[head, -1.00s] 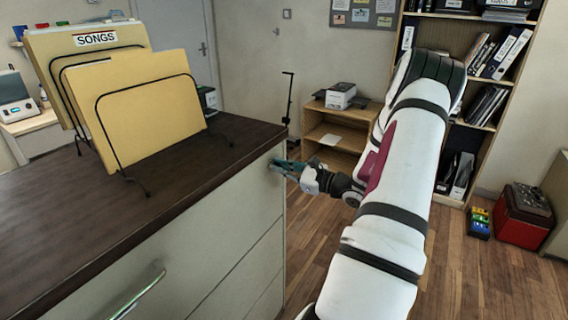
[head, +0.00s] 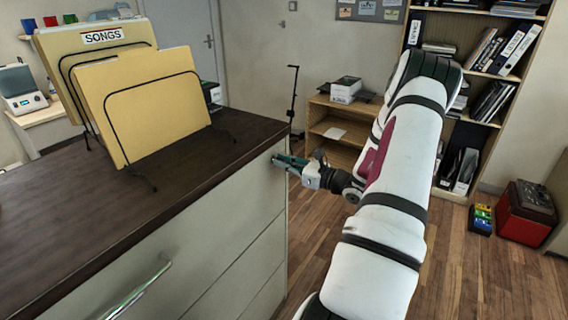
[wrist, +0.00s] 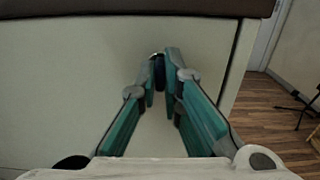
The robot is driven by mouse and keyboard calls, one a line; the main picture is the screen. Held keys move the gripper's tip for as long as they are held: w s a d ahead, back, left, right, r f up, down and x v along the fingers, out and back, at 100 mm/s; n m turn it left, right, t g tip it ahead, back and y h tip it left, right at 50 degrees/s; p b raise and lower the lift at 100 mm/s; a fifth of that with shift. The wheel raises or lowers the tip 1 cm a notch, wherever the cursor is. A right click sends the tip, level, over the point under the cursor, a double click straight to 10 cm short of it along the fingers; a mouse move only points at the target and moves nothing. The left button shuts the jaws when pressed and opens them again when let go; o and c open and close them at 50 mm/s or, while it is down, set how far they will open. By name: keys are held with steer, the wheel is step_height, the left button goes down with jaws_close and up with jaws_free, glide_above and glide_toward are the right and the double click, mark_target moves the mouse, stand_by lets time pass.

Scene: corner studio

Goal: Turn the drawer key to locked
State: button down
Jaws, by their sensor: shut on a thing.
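The drawer key (wrist: 158,72) is a small dark piece at the upper right of the pale cabinet's front (head: 225,232), just below the dark top. In the wrist view my gripper (wrist: 159,62) has its teal fingers closed on the key, with a bit of metal showing at the tips. In the head view my gripper (head: 278,160) meets the cabinet front near its right edge. The fingers hide the key there. The turn angle of the key and any lock markings cannot be made out.
The dark cabinet top (head: 60,225) carries a wire rack with yellow folders (head: 150,105). A metal drawer handle (head: 138,290) sticks out at lower left. A low wooden shelf (head: 330,125) and a bookcase stand behind.

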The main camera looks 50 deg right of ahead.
steer(key=shift+f, duration=0.1)
steer(key=c, duration=1.7)
jaws_free()
steer(key=s, duration=0.8)
steer(key=s+d, duration=0.1)
steer(key=s, duration=0.3)
